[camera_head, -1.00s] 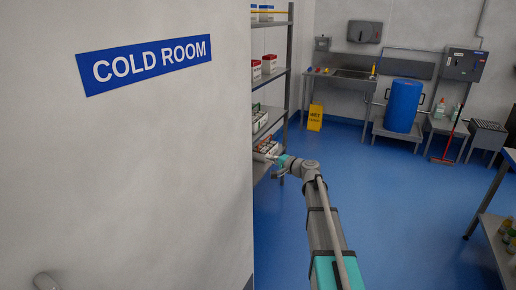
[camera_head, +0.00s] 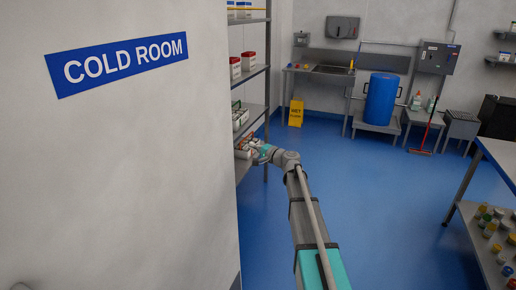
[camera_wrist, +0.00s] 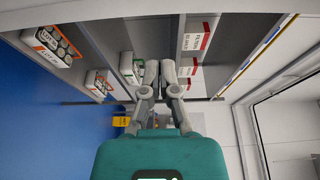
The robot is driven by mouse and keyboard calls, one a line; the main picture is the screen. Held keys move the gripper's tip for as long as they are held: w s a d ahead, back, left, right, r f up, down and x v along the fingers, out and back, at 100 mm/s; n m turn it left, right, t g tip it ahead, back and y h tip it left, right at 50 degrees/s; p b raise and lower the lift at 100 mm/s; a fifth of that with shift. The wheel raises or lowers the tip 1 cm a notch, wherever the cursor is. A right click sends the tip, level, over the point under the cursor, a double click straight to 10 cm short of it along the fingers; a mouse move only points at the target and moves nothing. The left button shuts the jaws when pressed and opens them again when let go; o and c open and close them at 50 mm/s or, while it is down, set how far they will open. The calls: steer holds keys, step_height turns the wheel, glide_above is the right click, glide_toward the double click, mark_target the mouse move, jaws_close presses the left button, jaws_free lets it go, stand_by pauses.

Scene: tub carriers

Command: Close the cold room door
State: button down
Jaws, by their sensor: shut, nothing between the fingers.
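The cold room door (camera_head: 130,170) is a large pale panel with a blue COLD ROOM sign (camera_head: 118,63), filling the left of the head view. A small grey piece, perhaps its handle (camera_head: 20,287), shows at the bottom left corner. My arm reaches forward past the door's right edge, and its end is by the shelving there. My gripper (camera_wrist: 155,68) is shut and empty in the wrist view, with shelves and tubs beyond it. Its fingertips are hidden or too small to tell in the head view. I cannot tell whether it touches anything.
A shelf rack (camera_head: 267,75) with several tubs stands just right of the door edge. A yellow wet floor sign (camera_head: 296,113), a sink bench (camera_head: 335,72) and a blue drum (camera_head: 381,99) are at the back. A table (camera_head: 503,160) stands at right. The blue floor between is clear.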

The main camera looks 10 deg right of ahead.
steer(key=x, duration=0.8)
steer(key=shift+s+a, duration=0.6)
steer(key=shift+s, duration=0.2)
steer(key=shift+s+a, duration=0.55)
steer(key=shift+s, duration=0.25)
